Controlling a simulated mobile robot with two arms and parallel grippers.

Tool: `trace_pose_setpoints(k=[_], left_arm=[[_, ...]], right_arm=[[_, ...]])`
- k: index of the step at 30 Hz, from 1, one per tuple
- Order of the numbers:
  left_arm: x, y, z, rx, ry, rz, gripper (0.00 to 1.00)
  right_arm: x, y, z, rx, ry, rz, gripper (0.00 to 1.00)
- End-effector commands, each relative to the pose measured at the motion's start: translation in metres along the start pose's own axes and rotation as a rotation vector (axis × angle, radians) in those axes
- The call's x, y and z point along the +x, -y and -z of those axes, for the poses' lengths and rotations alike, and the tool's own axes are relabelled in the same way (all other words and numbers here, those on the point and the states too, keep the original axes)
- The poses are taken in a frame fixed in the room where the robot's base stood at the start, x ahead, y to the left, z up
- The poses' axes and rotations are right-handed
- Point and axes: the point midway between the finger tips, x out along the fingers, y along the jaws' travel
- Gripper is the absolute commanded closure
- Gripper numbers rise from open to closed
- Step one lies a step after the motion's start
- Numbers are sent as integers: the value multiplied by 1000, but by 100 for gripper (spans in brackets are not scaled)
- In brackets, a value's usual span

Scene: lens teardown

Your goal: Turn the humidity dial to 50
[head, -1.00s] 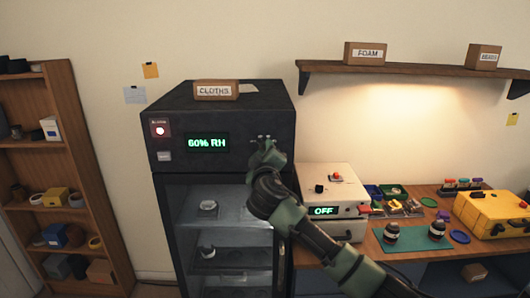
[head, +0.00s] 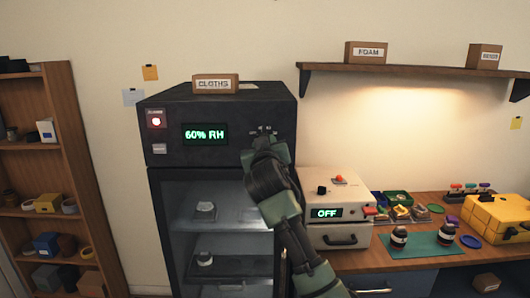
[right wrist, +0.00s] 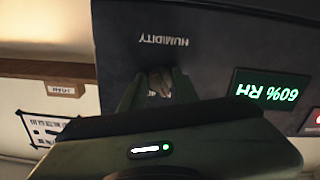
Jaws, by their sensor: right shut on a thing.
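The dark cabinet (head: 220,112) has a green display reading 60% RH (head: 205,134) on its upper front panel; the display also shows in the right wrist view (right wrist: 265,90). The humidity dial (right wrist: 160,82) sits below the HUMIDITY label (right wrist: 164,41), which appears upside down in the right wrist view. My right gripper (right wrist: 152,90) is at the panel with its fingers on either side of the dial, shut on it. In the head view my right gripper (head: 264,140) covers most of the dial. My left gripper does not show.
A red lit button (head: 156,119) is left of the display. A CLOTHS box (head: 215,83) stands on the cabinet. A white box reading OFF (head: 335,230) stands on the bench to the right, near a teal mat (head: 420,244) with jars. A wall shelf (head: 410,71) hangs above.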

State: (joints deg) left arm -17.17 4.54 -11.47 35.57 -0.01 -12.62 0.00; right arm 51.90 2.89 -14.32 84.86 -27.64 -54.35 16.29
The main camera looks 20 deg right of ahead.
Motion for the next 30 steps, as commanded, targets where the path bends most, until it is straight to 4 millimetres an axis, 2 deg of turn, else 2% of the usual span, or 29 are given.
trace_pose_setpoints(k=[6,24,25,27,30], left_arm=[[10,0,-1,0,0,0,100],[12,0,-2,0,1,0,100],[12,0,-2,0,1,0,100],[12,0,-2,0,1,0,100],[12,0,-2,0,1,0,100]], right_arm=[[0,2,-2,89,2,2,100],[0,1,0,126,1,0,100],[0,1,0,126,1,0,61],[0,1,0,126,1,0,48],[0,0,0,126,1,0,48]])
